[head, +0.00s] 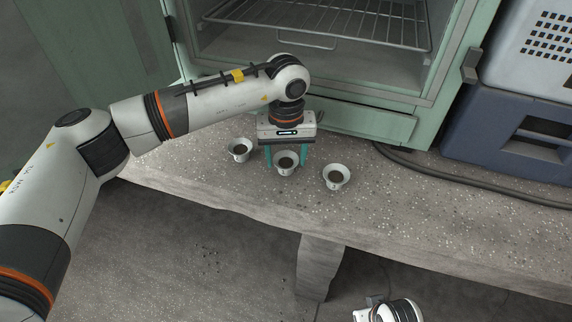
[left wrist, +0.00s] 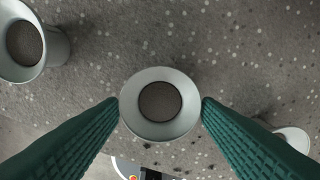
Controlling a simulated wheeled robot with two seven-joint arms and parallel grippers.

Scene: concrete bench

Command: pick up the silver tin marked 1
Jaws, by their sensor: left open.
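Three small pale silver tins with flared rims and dark round centres stand in a row on the bench. In the head view they are the left tin (head: 240,149), the middle tin (head: 286,163) and the right tin (head: 336,176). I cannot read a number on any of them. My left gripper (head: 287,157) points down, open, with its green fingers either side of the middle tin. In the left wrist view the middle tin (left wrist: 160,104) shows between the fingertips; I cannot tell whether they touch it. My right gripper is not in view.
The speckled concrete bench (head: 440,215) has free room to the right of the tins. Behind stands an open green cabinet (head: 370,122) with a wire rack (head: 330,22). A dark cable (head: 470,183) and a blue crate (head: 500,125) lie to the right.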

